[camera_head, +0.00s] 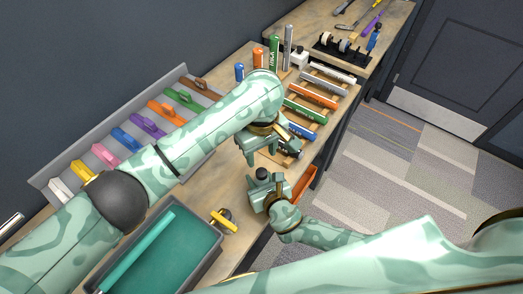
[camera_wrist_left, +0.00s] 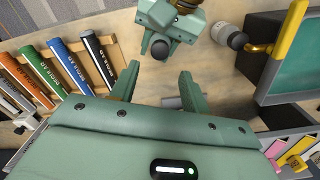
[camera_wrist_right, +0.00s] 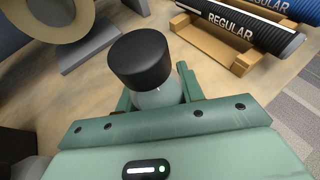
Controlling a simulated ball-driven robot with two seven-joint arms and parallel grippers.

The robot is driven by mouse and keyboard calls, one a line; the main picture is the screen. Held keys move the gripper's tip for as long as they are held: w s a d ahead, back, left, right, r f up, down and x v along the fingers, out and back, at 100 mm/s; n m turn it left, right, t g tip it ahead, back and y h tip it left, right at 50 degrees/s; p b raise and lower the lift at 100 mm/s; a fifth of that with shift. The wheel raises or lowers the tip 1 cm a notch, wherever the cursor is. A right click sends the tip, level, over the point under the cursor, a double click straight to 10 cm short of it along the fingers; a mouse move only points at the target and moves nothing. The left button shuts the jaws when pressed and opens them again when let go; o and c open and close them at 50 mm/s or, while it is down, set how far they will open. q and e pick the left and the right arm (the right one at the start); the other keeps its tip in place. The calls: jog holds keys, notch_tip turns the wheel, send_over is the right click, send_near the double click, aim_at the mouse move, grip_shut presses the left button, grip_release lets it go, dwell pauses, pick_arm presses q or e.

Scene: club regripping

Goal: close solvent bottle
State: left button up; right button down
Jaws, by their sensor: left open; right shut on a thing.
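The solvent bottle (camera_wrist_right: 160,97) is pale and translucent. A wide black cap (camera_wrist_right: 143,58) sits on its top; how tightly, I cannot tell. My right gripper (camera_wrist_right: 155,100) is shut around the bottle's body. The cap also shows in the head view (camera_head: 262,174) and in the left wrist view (camera_wrist_left: 160,49). My left gripper (camera_wrist_left: 158,84) is open and empty, its fingers pointing toward the capped bottle with a gap between. In the head view my left gripper (camera_head: 258,154) is just above and behind the bottle.
Several coloured grips lie on a wooden rack (camera_head: 312,94) at the right. A grey tray (camera_head: 180,73) with coloured pieces stands at the back left. A teal-lined basin (camera_head: 185,245) with a yellow-handled clamp (camera_head: 222,220) is at the front. Upright tubes (camera_head: 274,53) stand behind my left wrist.

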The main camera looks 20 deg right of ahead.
aim_at(261, 172)
pick_arm(q)
jog(key=shift+f, duration=0.1)
jog(key=shift+f, duration=3.9)
grip_shut()
jog(key=m, duration=0.5)
jog(key=shift+m, duration=0.3)
jog(key=m, duration=0.4)
